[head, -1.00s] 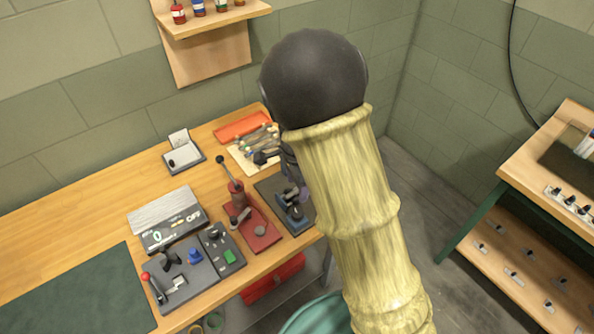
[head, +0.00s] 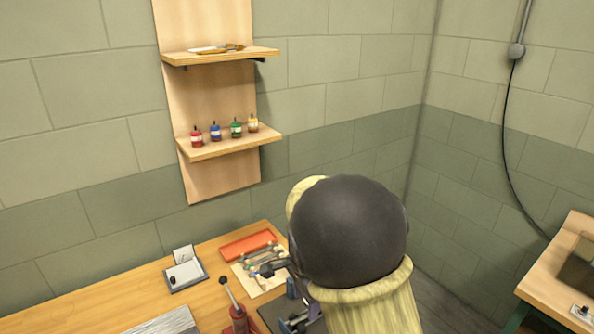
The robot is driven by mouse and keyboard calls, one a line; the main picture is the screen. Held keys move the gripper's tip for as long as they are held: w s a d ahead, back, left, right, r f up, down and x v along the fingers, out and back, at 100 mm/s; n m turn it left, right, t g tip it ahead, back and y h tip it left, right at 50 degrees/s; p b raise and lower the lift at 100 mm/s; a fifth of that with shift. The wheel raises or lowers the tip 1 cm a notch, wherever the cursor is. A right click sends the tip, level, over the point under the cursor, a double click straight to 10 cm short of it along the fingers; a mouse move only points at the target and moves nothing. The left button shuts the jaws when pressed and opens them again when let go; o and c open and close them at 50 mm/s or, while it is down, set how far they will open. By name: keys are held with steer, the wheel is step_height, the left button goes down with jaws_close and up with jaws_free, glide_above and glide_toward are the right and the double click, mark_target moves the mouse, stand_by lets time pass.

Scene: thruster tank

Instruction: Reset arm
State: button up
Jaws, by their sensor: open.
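My arm rises from the bottom of the head view in a pale yellow sleeve with a large dark round joint at its top. My gripper (head: 269,268) shows only in part, as a small dark piece at the left edge of that joint, over the bench near the tool board. It is open, and I see nothing held in it. The rest of it is hidden behind the arm.
The wooden bench (head: 215,258) carries an orange tray (head: 247,245), a pale board with small tools (head: 250,281), a small grey tray (head: 185,275) and a red lever device (head: 237,318). A wall shelf (head: 232,145) holds several small bottles. Another bench (head: 560,290) stands right.

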steer(key=s+d+r+n+t, duration=0.1)
steer(key=s+d+n+t, duration=0.1)
steer(key=s+d+n, duration=1)
steer(key=shift+d+r+n+t, duration=0.3)
steer(key=shift+d+n, duration=0.1)
steer(key=shift+d, duration=0.1)
steer(key=shift+s, duration=0.1)
steer(key=shift+c, duration=0.4)
steer(key=c, duration=0.3)
